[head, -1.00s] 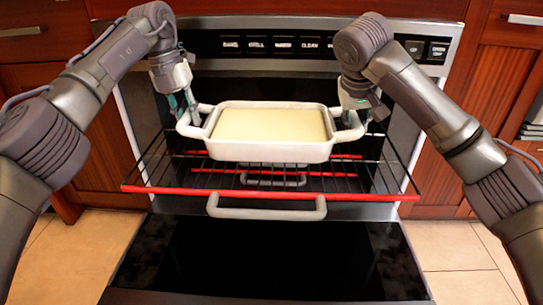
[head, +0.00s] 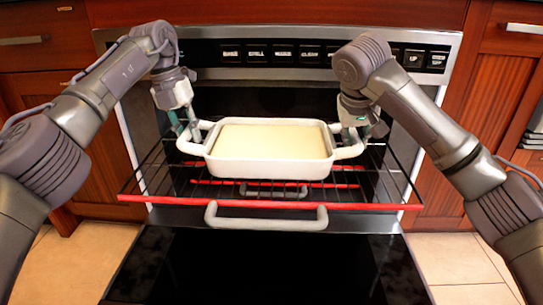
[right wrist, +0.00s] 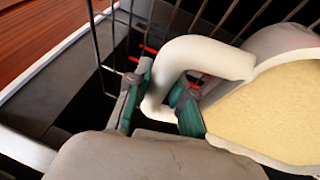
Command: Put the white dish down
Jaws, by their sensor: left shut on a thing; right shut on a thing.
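The white dish (head: 270,168) is rectangular with a looped handle on each side and a pale yellow filling. It is level, over the pulled-out oven rack (head: 150,198); I cannot tell whether it touches the rack. My left gripper (head: 188,132) is shut on its left handle. My right gripper (head: 350,130) is shut on its right handle. In the right wrist view, the green-tipped fingers of my right gripper (right wrist: 158,108) sit on either side of the white handle (right wrist: 205,55), with the dish (right wrist: 265,120) at the right.
The rack has a red front bar. Below it, the oven door (head: 265,265) is open, with a grey handle (head: 265,217) at its far edge. A control panel (head: 300,53) runs above. Wooden cabinets (head: 500,100) stand on both sides.

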